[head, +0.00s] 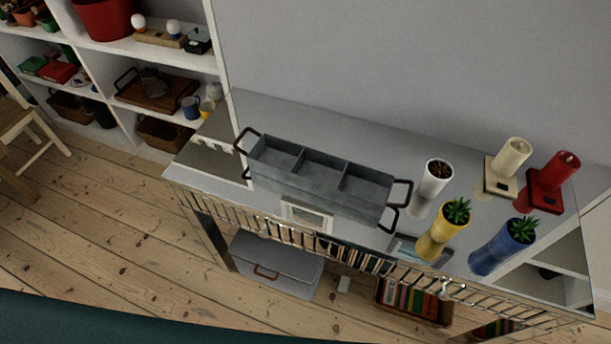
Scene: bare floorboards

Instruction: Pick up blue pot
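The blue pot (491,253) stands on the right part of the glossy grey sideboard top (350,133), close to its front edge. It holds a green succulent (523,229). A yellow pot (437,237) with a similar plant stands to its left. A white pot (436,178) with dark contents stands behind the yellow one. Neither of my grippers shows in the head view, so their state cannot be seen.
A grey divided metal tray (318,190) with dark handles fills the middle of the sideboard. A white shelf (222,45) is at left. Floorboards (110,245) are clear at lower left.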

